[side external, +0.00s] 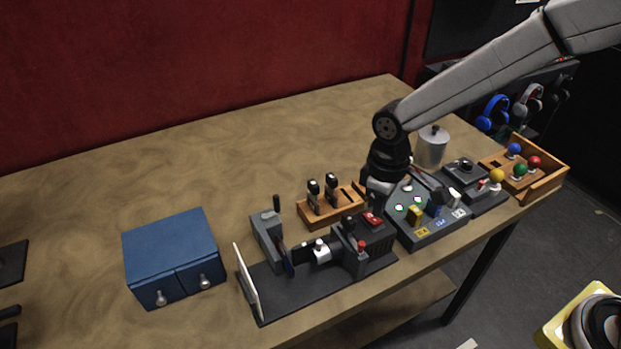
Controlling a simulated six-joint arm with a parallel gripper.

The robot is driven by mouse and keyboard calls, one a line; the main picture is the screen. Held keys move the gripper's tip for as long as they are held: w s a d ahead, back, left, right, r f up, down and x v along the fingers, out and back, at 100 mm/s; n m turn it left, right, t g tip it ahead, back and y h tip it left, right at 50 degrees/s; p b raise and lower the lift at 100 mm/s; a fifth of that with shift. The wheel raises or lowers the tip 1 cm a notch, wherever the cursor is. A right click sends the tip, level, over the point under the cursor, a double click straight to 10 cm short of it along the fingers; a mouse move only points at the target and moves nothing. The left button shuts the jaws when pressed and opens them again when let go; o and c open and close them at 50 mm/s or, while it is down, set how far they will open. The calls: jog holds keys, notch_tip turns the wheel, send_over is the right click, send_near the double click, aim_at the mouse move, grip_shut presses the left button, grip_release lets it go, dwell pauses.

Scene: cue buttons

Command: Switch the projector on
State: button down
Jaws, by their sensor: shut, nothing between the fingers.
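The projector (346,257) is a dark grey unit on a black base plate at the table's front edge, with a white upright panel (247,283) at its left end. A red rocker-like switch (373,218) sits on top of its box, and a small red-topped knob (361,247) is on the near side. My gripper (378,200) points down just above and behind the red switch. It is shut and empty; its fingertips are small and partly lost against the dark parts, so I cannot tell whether they touch the switch.
A control box (430,232) with coloured buttons stands close right of my gripper. A wooden holder (330,207) with black-handled pieces is behind left. Right are a joystick box (474,184), a metal canister (431,146) and a wooden tray (545,183). A blue drawer box (173,252) is left; the back table is clear.

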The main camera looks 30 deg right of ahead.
aim_at(382, 220)
jog(key=shift+f, duration=1.15)
dwell(1.0)
jog(key=shift+r, duration=3.5)
jog(key=shift+s+d+f, duration=0.1)
jog(key=shift+s+d, duration=0.1)
jog(key=shift+d, duration=0.35)
jog(key=s+d+f+m+t, duration=0.2)
jog(key=s+d+m, duration=0.4)
jog(key=s+d, duration=0.3)
jog(key=d+f, duration=0.1)
jog(key=d, duration=0.3)
jog(key=shift+s+f+t, duration=0.2)
jog(key=shift+s+t, duration=0.05)
jog(key=shift+t, duration=0.05)
